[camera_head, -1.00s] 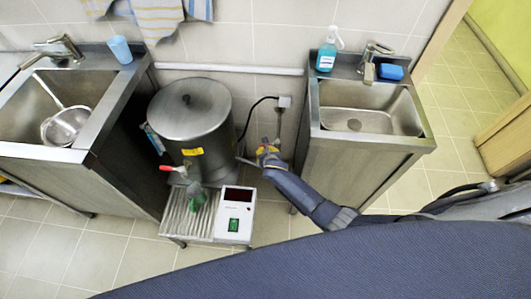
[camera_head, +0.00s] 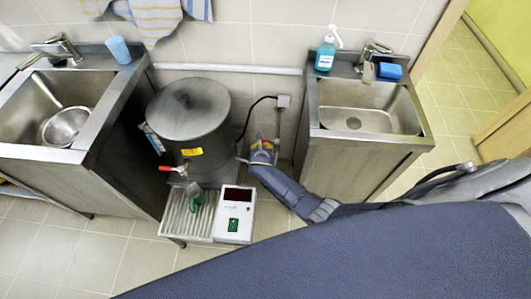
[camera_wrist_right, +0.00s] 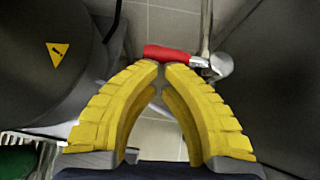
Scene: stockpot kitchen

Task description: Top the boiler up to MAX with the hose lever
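The steel boiler (camera_head: 187,115) stands lidded between two sink units; its level gauge is not readable. It fills the left of the right wrist view (camera_wrist_right: 45,70). My right gripper (camera_head: 259,150) is right of the boiler. In the right wrist view, its yellow fingers (camera_wrist_right: 162,66) come together at the tips, with nothing seen between them. The hose lever's red handle (camera_wrist_right: 170,53) lies sideways just past the tips, joined to a metal valve (camera_wrist_right: 221,65); contact cannot be told. My left gripper is not in view.
The boiler's red-handled tap (camera_head: 172,168) is above a drip tray (camera_head: 181,222) with a green cup (camera_head: 197,193). A white control box (camera_head: 236,222) stands beside it. The right sink unit (camera_head: 345,165) is close to my right arm.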

